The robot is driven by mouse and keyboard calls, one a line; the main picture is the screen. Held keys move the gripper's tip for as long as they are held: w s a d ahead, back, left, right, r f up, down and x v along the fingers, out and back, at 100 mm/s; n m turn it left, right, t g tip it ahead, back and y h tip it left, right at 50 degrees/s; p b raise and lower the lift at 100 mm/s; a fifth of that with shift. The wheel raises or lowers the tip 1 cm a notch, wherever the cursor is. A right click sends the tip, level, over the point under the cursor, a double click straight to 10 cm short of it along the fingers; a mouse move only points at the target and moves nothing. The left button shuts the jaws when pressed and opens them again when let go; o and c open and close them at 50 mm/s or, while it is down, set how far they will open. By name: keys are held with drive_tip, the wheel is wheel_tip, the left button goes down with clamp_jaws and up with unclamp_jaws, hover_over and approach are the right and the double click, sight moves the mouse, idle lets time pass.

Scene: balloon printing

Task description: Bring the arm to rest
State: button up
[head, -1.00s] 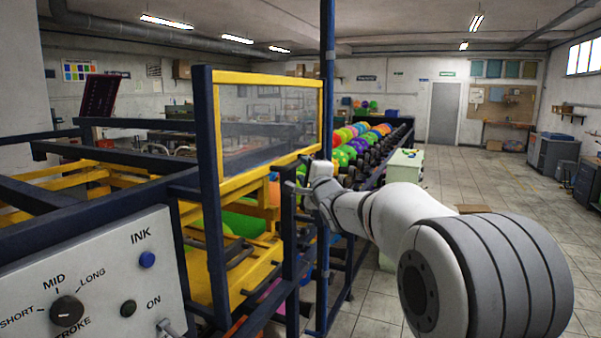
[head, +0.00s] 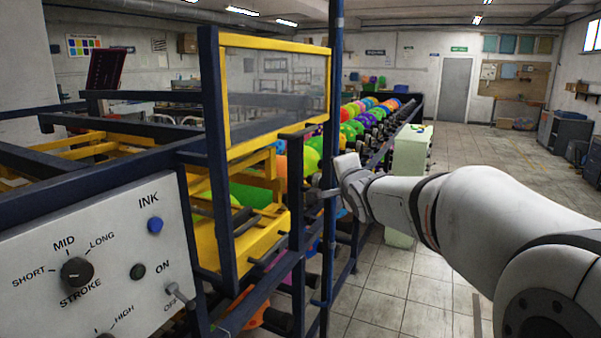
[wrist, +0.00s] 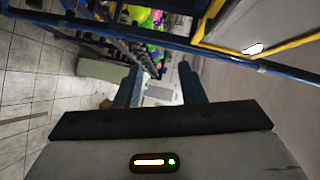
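My arm reaches in from the right of the head view, and my gripper (head: 316,193) is at its far end, close to the machine's dark blue uprights in the picture. I cannot tell whether it touches them. In the wrist view my gripper (wrist: 160,72) has its two dark fingers apart, with nothing between them. The printing machine's dark blue frame (head: 212,130) and clear yellow-edged guard (head: 276,90) stand left of the gripper.
A control panel (head: 95,265) with a stroke knob (head: 77,271) and ink button (head: 155,225) is at the lower left. Colored balloons (head: 350,130) line a rack behind. A pale green cabinet (head: 409,165) stands beyond my arm. Tiled floor (head: 480,165) is open at right.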

drive_tip(key=s+d+f+n+g, duration=0.1)
drive_tip(key=s+f+n+g, duration=0.3)
drive_tip(key=s+f, duration=0.3)
drive_tip(key=s+d+f+n+g+h, duration=0.1)
drive_tip(key=s+f+n+g, duration=0.3)
drive_tip(key=s, duration=1.2)
drive_tip(key=s+d+f+n+g+h, duration=0.1)
drive_tip(key=s+d+f+n+g, duration=0.2)
drive_tip(key=s+f, duration=0.7)
drive_tip(key=s+n+g, duration=0.1)
drive_tip(key=s+n, duration=0.1)
drive_tip(key=shift+s+f+n+g+b, duration=0.2)
drive_tip(key=shift+f+n+g+b, duration=0.1)
drive_tip(key=shift+f+b, duration=0.05)
